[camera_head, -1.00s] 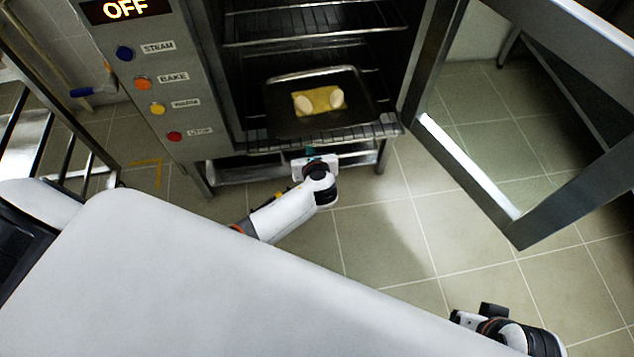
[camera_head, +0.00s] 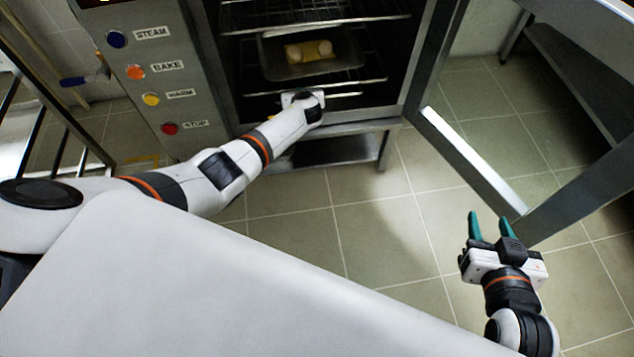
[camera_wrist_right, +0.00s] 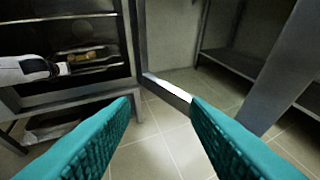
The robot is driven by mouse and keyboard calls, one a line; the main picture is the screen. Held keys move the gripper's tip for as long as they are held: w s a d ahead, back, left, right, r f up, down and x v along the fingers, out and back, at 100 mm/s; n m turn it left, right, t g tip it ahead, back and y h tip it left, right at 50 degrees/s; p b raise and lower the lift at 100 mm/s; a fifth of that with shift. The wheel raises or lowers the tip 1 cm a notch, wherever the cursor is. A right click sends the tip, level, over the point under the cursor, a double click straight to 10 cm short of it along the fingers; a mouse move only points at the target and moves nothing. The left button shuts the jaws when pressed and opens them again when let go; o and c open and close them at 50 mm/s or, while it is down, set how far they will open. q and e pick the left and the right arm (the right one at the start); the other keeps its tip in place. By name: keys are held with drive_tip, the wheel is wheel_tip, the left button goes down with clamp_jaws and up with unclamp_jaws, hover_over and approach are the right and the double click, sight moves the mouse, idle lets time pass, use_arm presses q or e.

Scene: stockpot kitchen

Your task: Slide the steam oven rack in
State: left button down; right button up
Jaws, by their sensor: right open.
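The oven rack (camera_head: 362,85) is inside the open steam oven (camera_head: 180,100), with a dark tray (camera_head: 345,62) and pale food (camera_head: 309,50) on it. My left gripper (camera_head: 298,98) is at the rack's front edge, at the oven mouth; its fingers are hidden, so I cannot tell whether it is open or shut. My right gripper (camera_head: 490,227) is open and empty above the floor, left of the open oven door (camera_head: 465,155). Its teal fingers (camera_wrist_right: 160,125) are spread apart in the right wrist view, where the oven shows at left.
The oven door stands open to the right, its frame near my right gripper. Buttons (camera_head: 151,99) run down the oven's left panel. An upper rack (camera_head: 310,20) is above the tray. A low shelf (camera_head: 335,150) lies under the oven. The tiled floor in front is clear.

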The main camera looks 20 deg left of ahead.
use_arm(q)
drive_tip(key=shift+w+a+f, duration=0.1)
drive_tip(key=shift+w, duration=0.05)
drive_tip(key=shift+w+a+r, duration=0.1)
drive_tip(key=shift+r, duration=0.1)
use_arm(e)
drive_tip(key=shift+w+a+r+t, duration=0.1)
drive_tip(key=shift+w+r+t, duration=0.1)
drive_tip(key=shift+r, duration=0.15)
drive_tip(key=shift+w+a+r+t, duration=0.1)
drive_tip(key=shift+r+t, duration=0.1)
drive_tip(key=shift+r, duration=0.1)
use_arm(q)
drive_tip(key=shift+r, duration=0.1)
